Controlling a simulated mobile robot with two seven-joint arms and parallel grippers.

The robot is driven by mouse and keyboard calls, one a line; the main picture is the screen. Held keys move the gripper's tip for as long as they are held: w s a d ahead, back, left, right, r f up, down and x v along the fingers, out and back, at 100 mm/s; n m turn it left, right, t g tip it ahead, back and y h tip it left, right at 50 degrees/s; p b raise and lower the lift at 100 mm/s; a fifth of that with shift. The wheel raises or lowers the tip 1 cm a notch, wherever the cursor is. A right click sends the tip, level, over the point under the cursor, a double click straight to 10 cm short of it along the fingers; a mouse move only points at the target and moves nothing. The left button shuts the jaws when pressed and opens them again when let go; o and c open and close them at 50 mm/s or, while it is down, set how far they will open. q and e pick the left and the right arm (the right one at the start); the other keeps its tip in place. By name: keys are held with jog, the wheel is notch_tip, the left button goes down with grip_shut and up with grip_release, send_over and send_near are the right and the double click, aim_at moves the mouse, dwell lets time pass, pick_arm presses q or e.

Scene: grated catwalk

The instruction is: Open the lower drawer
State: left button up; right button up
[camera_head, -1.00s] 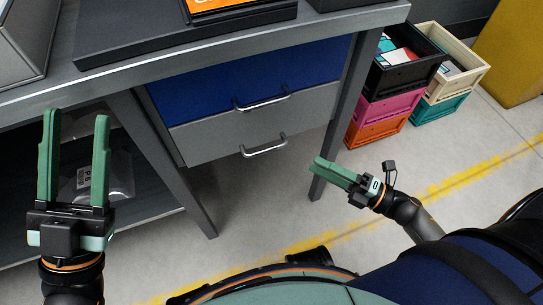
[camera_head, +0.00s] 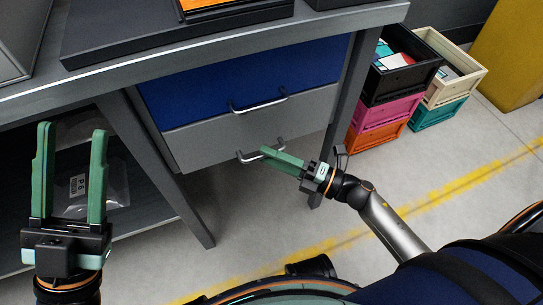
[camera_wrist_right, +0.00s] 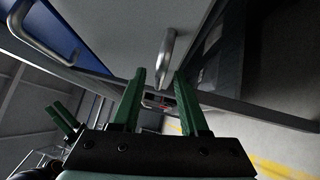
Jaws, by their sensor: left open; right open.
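The lower drawer (camera_head: 210,140) has a grey front and sits shut under the blue upper drawer (camera_head: 230,82). Its silver bar handle (camera_head: 246,158) is partly hidden by my right gripper (camera_head: 264,151) in the head view. My right gripper is open, with its fingertips at this handle. In the right wrist view the lower handle (camera_wrist_right: 166,55) lies just beyond and between the two green fingertips (camera_wrist_right: 160,75); I cannot tell whether they touch. The upper drawer's handle (camera_head: 260,104) is clear of the gripper. My left gripper (camera_head: 71,130) is open and empty, left of the drawers.
The desk's metal leg (camera_head: 165,165) stands left of the drawers. A lower shelf (camera_head: 140,215) holds a clear bag (camera_head: 90,190). Stacked crates (camera_head: 400,80) stand right of the desk. The floor before the drawers is open.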

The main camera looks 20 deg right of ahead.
grip_shut()
dwell(0.4)
dwell(1.1)
